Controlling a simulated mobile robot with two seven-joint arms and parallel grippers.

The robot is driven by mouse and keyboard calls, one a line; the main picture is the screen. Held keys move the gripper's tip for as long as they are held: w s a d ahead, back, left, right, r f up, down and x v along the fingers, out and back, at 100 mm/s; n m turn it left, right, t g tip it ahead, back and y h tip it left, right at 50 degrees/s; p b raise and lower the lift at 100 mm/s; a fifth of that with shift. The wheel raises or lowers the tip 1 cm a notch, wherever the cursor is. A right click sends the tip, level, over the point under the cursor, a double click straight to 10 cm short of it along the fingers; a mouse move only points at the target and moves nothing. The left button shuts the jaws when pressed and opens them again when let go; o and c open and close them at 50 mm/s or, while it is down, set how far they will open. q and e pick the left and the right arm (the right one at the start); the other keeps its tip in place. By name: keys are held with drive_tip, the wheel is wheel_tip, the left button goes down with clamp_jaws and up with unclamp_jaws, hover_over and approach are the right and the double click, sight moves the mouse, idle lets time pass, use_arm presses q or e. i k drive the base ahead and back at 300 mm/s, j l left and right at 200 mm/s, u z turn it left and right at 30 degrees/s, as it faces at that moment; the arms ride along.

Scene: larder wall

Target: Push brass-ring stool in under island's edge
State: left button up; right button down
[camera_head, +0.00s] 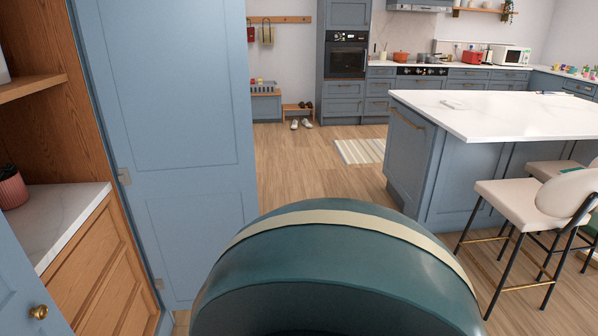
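A cream-seated stool (520,204) with a rounded backrest and thin black legs stands at the right, in front of the island (470,172). Brass-coloured foot bars (525,287) show low between its legs. Its seat is beside the island's seating side, and its backrest faces away from the island. A second, similar stool (545,169) is partly hidden behind it, at the right edge of the picture. I cannot tell which one is the brass-ring stool. The island has a white top (500,112) that overhangs blue panels. Neither of my grippers is in view.
A blue door (170,150) and a wooden larder unit with a white counter (62,222) stand close at left. Wooden floor (320,170) is open ahead, with a striped rug (360,150) beyond.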

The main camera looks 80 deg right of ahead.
sight(564, 201)
drive_tip(key=z, duration=4.1)
drive_tip(key=i+l, duration=0.15)
drive_tip(key=i, duration=1.65)
drive_tip(key=i+l+z, duration=0.1)
drive_tip(key=i, duration=1.75)
drive_tip(key=l, duration=0.1)
